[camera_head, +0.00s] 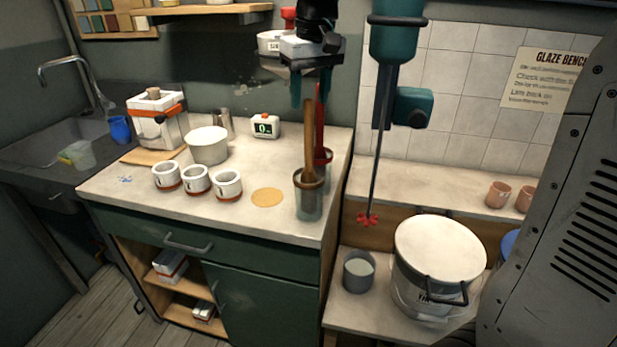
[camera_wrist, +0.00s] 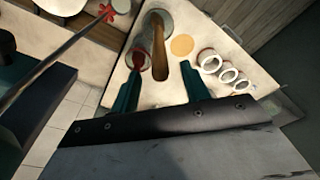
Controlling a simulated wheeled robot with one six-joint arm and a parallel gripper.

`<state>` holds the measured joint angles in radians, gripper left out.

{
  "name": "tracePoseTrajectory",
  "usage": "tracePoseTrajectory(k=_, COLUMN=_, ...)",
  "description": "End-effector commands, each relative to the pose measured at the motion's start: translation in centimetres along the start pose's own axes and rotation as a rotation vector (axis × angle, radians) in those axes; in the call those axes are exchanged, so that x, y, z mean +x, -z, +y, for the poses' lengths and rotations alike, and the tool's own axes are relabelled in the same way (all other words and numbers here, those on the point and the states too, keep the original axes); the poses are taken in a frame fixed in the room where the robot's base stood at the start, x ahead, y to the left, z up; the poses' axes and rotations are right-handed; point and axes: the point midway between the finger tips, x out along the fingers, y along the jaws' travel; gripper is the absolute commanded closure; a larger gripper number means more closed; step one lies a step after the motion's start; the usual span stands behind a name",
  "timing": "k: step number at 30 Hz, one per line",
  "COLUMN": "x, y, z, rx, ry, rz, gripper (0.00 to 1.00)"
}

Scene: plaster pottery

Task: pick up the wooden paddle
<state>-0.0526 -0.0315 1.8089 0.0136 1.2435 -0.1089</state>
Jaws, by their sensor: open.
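The wooden paddle (camera_head: 309,138) stands nearly upright in a grey see-through jar (camera_head: 308,203) at the right front of the worktop. Its upper end is free and its lower part is in the jar. My gripper (camera_head: 311,98) is open and empty above it, with teal fingers pointing down. In the wrist view the paddle (camera_wrist: 160,50) shows between and beyond my fingers (camera_wrist: 160,79); its near end appears close to fingertip level. I cannot tell whether it touches them.
A red-handled tool (camera_head: 320,125) stands in a red-rimmed jar (camera_head: 323,160) just behind the paddle. A mixer with a thin shaft (camera_head: 379,150) hangs to the right. Several white cups (camera_head: 196,180), a bowl (camera_head: 207,145) and a digital timer (camera_head: 265,127) stand to the left.

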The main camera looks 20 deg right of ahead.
Motion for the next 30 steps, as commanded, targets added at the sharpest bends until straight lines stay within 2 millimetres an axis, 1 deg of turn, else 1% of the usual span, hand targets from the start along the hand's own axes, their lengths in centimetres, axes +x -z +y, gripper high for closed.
tracePoseTrajectory(k=1, x=0.7, y=-0.1, z=0.0, rx=0.000, ry=0.000, rz=-0.004, gripper=0.54)
tracePoseTrajectory(k=8, x=3.4, y=-0.2, z=0.0, rx=0.000, ry=0.000, rz=-0.003, gripper=0.54)
tracePoseTrajectory(k=13, x=6.0, y=-0.3, z=0.0, rx=0.001, ry=0.000, rz=-0.004, gripper=0.54)
tracePoseTrajectory(k=17, x=6.9, y=-0.2, z=0.0, rx=0.001, ry=0.000, rz=-0.001, gripper=0.54)
tracePoseTrajectory(k=23, x=7.0, y=-0.2, z=0.0, rx=0.001, ry=0.000, rz=0.000, gripper=0.54)
tracePoseTrajectory(k=24, x=7.0, y=-0.2, z=0.0, rx=0.001, ry=0.000, rz=0.000, gripper=0.60)
tracePoseTrajectory(k=26, x=7.0, y=-0.2, z=0.0, rx=0.001, ry=0.000, rz=0.000, gripper=0.77)
tracePoseTrajectory(k=27, x=7.0, y=-0.2, z=0.0, rx=0.001, ry=0.000, rz=0.000, gripper=0.88)
tracePoseTrajectory(k=28, x=7.0, y=-0.2, z=0.0, rx=0.001, ry=0.000, rz=0.000, gripper=0.96)
tracePoseTrajectory(k=29, x=7.0, y=-0.2, z=0.0, rx=0.001, ry=0.000, rz=0.000, gripper=1.00)
tracePoseTrajectory(k=30, x=7.0, y=-0.2, z=0.0, rx=0.001, ry=0.000, rz=0.000, gripper=1.00)
